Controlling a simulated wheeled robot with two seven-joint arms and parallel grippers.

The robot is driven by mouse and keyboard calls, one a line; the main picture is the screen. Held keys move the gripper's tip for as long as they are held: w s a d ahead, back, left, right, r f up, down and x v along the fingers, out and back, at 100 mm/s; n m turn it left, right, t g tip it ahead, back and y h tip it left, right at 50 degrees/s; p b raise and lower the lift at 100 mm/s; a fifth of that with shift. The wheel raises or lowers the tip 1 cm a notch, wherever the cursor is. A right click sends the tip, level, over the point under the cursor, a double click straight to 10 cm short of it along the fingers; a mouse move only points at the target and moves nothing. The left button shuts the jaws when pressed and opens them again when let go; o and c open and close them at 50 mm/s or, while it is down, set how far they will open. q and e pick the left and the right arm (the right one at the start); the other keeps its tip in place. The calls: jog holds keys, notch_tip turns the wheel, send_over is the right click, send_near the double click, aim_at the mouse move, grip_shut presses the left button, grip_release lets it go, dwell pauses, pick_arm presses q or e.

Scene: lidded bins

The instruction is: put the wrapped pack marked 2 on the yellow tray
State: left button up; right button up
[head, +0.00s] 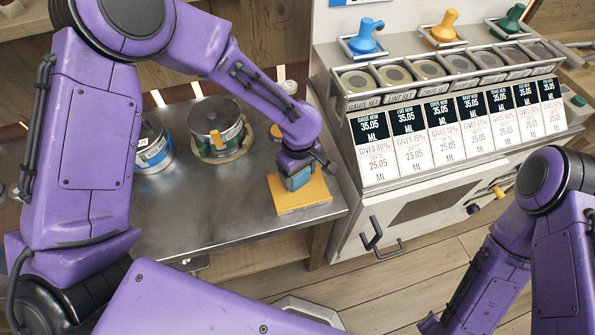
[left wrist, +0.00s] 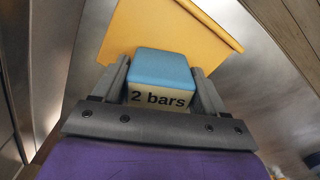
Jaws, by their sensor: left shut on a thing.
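The wrapped pack (left wrist: 160,85), with a blue top and a pale side printed "2 bars", is between the two fingers of my left gripper (left wrist: 160,92). In the head view the pack (head: 298,179) is under my left gripper (head: 296,168), which is shut on it. The yellow tray (head: 303,205) lies at the right end of the metal table and also shows in the left wrist view (left wrist: 170,30). The pack is over the tray; I cannot tell whether it touches. My right gripper (head: 430,323) is barely seen at the bottom edge.
Two round metal bins, one (head: 216,125) on a wooden base and one (head: 153,145) further left, stand on the table (head: 205,205). A counter with labelled price cards (head: 460,135) and coloured-handled lids stands to the right. The table's front middle is clear.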

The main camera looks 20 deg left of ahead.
pick_arm(q)
jog(key=shift+s+f, duration=0.1)
jog(key=shift+s, duration=0.05)
jog(key=o, duration=1.1)
jog(key=shift+c, duration=0.2)
notch_tip(320, 180, up, 12)
jog(key=shift+r, duration=0.2)
